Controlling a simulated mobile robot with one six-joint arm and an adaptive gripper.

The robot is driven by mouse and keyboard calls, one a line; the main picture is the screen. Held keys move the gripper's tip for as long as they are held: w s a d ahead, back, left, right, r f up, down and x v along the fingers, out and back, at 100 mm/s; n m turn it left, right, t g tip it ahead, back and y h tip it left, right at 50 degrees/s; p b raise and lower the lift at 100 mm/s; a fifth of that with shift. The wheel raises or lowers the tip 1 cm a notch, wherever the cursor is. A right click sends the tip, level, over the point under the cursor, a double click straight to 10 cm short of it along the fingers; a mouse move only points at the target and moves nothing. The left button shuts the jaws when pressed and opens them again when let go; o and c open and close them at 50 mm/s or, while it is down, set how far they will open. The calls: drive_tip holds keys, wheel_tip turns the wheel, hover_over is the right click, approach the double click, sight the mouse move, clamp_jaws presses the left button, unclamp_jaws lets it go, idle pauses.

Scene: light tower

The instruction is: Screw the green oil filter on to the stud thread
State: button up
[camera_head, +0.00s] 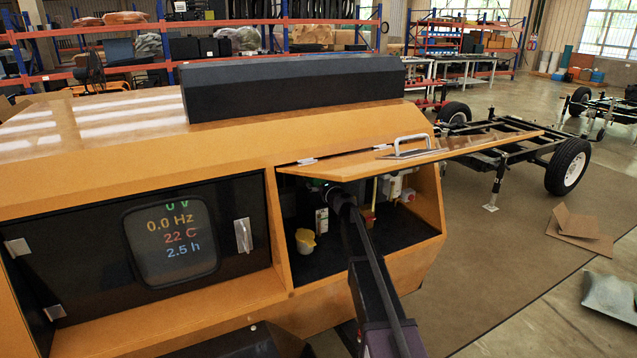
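My arm reaches from the bottom of the view into the open right compartment (403,235) of the orange light tower. My gripper is at the far end of the arm, inside the compartment and under the raised door; my own wrist and the shadow hide its fingers. I cannot make out the green oil filter or the stud thread. A small white label-like piece with some green (322,222) shows just left of my wrist.
The orange door (450,148) with a metal handle is raised over the compartment. A display panel (172,242) is at left.

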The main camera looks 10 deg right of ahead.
drive_tip(key=shift+s, duration=0.2)
drive_tip(key=v, duration=1.1)
drive_tip(key=shift+s, duration=0.35)
drive_tip(key=shift+d, duration=0.15)
drive_tip(key=s+a+f+n+g+y+p, duration=0.15)
drive_tip(key=s+a+f+n+g, duration=0.3)
drive_tip(key=s+n, duration=0.5)
drive_tip(key=s+a+f+n+g+p, duration=0.3)
drive_tip(key=s+a+n+g, duration=0.25)
drive_tip(key=s+n, duration=0.4)
drive_tip(key=s+d+f+n+g+h+p, duration=0.1)
drive_tip(key=s+d+n+g+h, duration=0.2)
drive_tip(key=s, duration=0.6)
drive_tip(key=s+d+f+n+g+h+p, duration=0.2)
drive_tip(key=s+d+n+g+h, duration=0.2)
drive_tip(key=s+n, duration=0.3)
drive_tip(key=s+d, duration=0.1)
drive_tip(key=s, duration=0.1)
drive_tip(key=shift+s+n, duration=0.25)
drive_tip(key=shift+n, duration=0.15)
